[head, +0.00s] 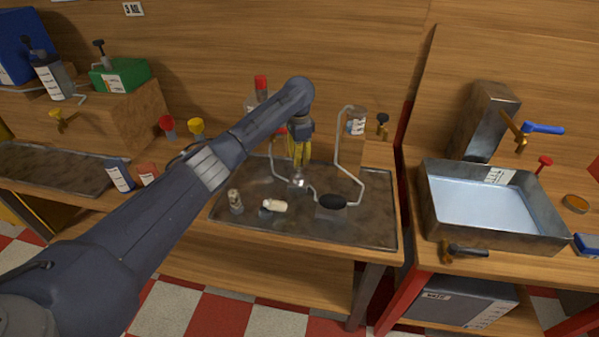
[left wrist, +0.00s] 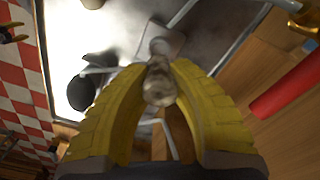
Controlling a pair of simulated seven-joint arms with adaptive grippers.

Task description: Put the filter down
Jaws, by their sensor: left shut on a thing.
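My left gripper (head: 299,160) has yellow fingers and points down over the metal tray (head: 375,232) on the middle bench. It is shut on a small shiny, glassy piece, which I take to be the filter (head: 298,182). In the left wrist view the filter (left wrist: 160,82) sits between the yellow fingertips (left wrist: 160,75), with its far end pointing to the tray. I cannot tell whether it touches anything below.
A cream-white cylinder (head: 274,205) lies in the tray, and a small glassy cylinder (head: 235,201) stands left of it. A bent pipe (head: 361,180) and a black oval part (head: 332,201) are at the right. A water basin (head: 485,205) stands farther right. The tray's front is clear.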

